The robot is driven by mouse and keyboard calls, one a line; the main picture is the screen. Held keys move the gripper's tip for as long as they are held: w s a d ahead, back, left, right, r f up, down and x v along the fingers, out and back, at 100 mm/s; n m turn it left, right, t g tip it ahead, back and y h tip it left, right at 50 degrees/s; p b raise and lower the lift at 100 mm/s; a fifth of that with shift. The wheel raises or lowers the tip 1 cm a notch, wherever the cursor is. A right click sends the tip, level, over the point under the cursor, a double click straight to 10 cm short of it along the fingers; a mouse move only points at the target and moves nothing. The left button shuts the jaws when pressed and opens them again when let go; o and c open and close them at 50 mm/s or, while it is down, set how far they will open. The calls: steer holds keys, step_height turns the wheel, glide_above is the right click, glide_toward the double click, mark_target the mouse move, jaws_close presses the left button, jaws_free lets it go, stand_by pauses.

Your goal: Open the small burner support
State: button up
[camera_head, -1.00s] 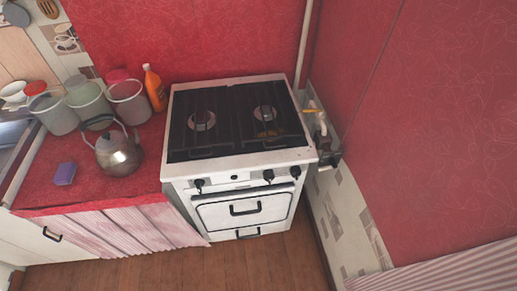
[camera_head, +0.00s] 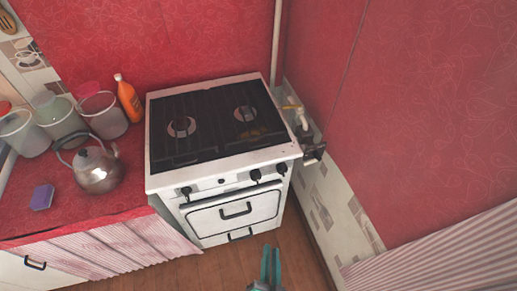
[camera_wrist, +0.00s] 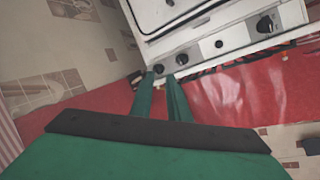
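The white stove (camera_head: 220,170) stands in the corner with a black top. Two burners show on it: a left one (camera_head: 181,127) and a right one (camera_head: 246,114), which looks slightly smaller. Black burner supports (camera_head: 215,122) lie flat over them; their separate parts are hard to tell apart. My gripper (camera_head: 270,252) has green fingers and is in front of the stove, low in the head view. In the wrist view, the fingers (camera_wrist: 160,82) are a little apart with nothing between them. The stove's front panel with knobs (camera_wrist: 182,59) lies beyond the tips.
A kettle (camera_head: 97,170), a purple sponge (camera_head: 42,197), several jars (camera_head: 103,115) and an orange bottle (camera_head: 129,98) stand on the red counter (camera_head: 80,215) left of the stove. A wall with pipes (camera_head: 302,120) is close on the right. Wooden floor (camera_head: 185,272) lies in front.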

steer(key=w+r+m+y, duration=0.2)
steer(key=w+m, duration=0.3)
steer(key=w, duration=1)
steer(key=m+y, duration=0.3)
glide_toward(260, 155)
step_height(260, 155, up, 4)
steer(key=x, duration=1)
steer(key=shift+f, duration=0.2)
jaws_close()
